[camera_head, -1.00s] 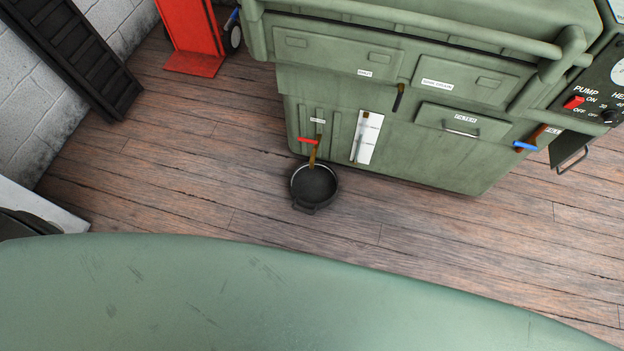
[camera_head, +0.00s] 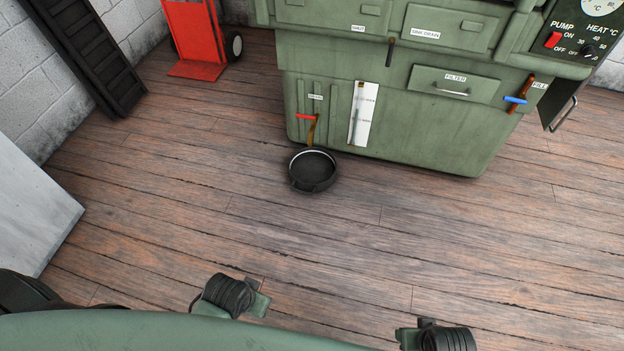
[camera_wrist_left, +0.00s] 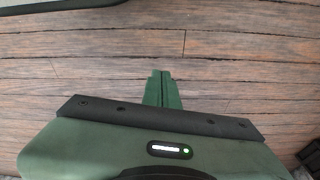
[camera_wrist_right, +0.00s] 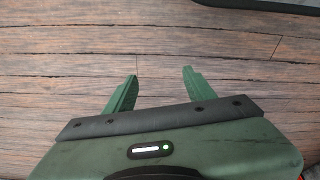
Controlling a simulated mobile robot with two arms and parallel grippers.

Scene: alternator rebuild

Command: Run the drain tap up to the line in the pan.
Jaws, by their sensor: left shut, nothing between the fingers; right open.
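The drain tap, with a red handle (camera_head: 306,117) and a brown spout (camera_head: 311,132), is low on the left front of the green machine. The handle lies roughly sideways. The black pan (camera_head: 312,186) stands on the floor below, with the spout's end by its far rim. A pale line (camera_head: 312,152) curves along the pan's far inner wall. The inside is dark; I cannot tell how much liquid it holds. My left gripper (camera_wrist_left: 162,74) is shut and empty above floorboards. My right gripper (camera_wrist_right: 158,76) is open and empty above floorboards. Both are away from the tap.
The green machine (camera_head: 420,135) has a white gauge strip (camera_head: 362,115), a filter drawer (camera_head: 453,86), a blue-handled valve (camera_head: 515,100) and a pump switch panel (camera_head: 575,35). A red hand truck (camera_head: 195,40) stands behind left. A grey panel (camera_head: 35,205) is at left. The floor before the pan is clear.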

